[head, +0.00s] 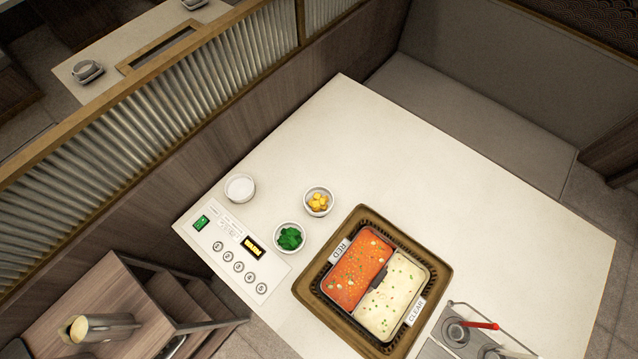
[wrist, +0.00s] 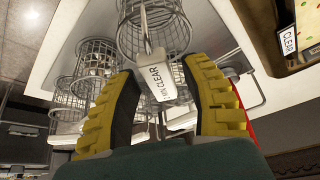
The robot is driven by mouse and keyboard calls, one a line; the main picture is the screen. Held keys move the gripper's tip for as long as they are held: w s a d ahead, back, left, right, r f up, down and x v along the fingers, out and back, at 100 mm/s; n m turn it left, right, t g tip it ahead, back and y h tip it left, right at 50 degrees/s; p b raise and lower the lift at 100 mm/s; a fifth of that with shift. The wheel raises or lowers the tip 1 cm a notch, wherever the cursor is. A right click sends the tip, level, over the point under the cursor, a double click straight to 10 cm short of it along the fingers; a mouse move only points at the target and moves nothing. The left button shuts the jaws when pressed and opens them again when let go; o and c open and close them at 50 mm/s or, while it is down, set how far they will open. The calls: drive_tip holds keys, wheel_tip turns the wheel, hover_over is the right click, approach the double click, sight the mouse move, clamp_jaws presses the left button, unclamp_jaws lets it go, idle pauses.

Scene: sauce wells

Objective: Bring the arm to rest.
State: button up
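My gripper (wrist: 162,68) shows in the wrist view with its two yellow ribbed fingers spread apart. A white tag (wrist: 155,84) reading "CLEAR" on a wire basket's handle lies in line with the gap, at or just beyond the fingertips; I see no clear contact. Several wire baskets (wrist: 97,58) stand behind the fingers. The gripper does not show in the head view. There, part of a steel rack (head: 458,333) with a red handle (head: 480,325) shows at the lower right edge.
A two-part pot with red broth (head: 358,270) and pale broth (head: 395,303) sits in a brown frame (head: 361,211) on the white table (head: 450,200). Three small bowls and a button panel (head: 232,248) are left of it. The table's far right side is clear.

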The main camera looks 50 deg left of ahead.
drive_tip(key=o, duration=0.9)
wheel_tip(320, 180, up, 11)
drive_tip(key=p, duration=1)
idle(0.4)
